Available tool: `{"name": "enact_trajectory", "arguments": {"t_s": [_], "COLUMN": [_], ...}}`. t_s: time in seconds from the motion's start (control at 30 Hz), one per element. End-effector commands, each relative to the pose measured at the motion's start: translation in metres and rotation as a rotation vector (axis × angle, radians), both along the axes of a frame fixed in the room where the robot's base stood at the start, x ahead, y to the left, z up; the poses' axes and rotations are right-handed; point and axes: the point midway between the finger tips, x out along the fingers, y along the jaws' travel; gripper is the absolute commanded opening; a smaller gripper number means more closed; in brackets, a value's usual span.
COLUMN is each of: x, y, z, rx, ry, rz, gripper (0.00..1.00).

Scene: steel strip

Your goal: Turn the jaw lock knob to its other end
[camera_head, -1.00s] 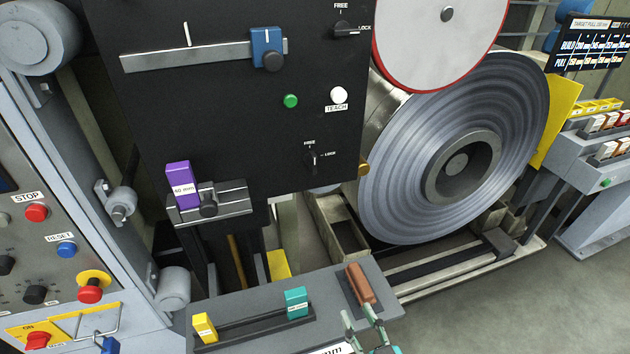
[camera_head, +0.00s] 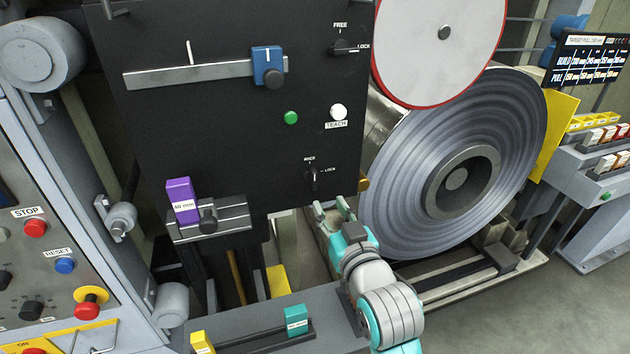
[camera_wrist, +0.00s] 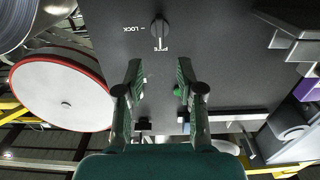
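Two dark FREE/LOCK knobs are on the black panel; I cannot tell by label which is the jaw lock knob. The lower knob (camera_head: 313,180) has its handle upright, in line with FREE. It also shows in the wrist view (camera_wrist: 160,28), upside down, ahead of my fingers. The upper knob (camera_head: 343,46) has its handle lying sideways towards LOCK. My gripper (camera_head: 332,208) is open and empty, just below and right of the lower knob in the head view. In the wrist view its two fingers (camera_wrist: 157,85) stand wide apart, not touching the knob.
Around the lower knob are the green button (camera_head: 291,117), the white TEACH button (camera_head: 338,112) and the purple block (camera_head: 182,201) on its rail. The big steel coil (camera_head: 400,200) and red-rimmed disc (camera_head: 430,60) stand close on the right. The panel beside the knob is bare.

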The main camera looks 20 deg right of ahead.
Motion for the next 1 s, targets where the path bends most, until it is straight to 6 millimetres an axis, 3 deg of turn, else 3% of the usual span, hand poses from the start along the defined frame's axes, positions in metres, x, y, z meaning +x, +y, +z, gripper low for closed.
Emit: {"name": "enact_trajectory", "arguments": {"t_s": [0.6, 1.0], "x": [0.092, 0.103], "y": [0.000, 0.000], "z": [0.000, -0.001], "rx": [0.000, 0.000], "ry": [-0.001, 0.000], "rz": [0.000, 0.000], "gripper": [0.38, 0.38]}}
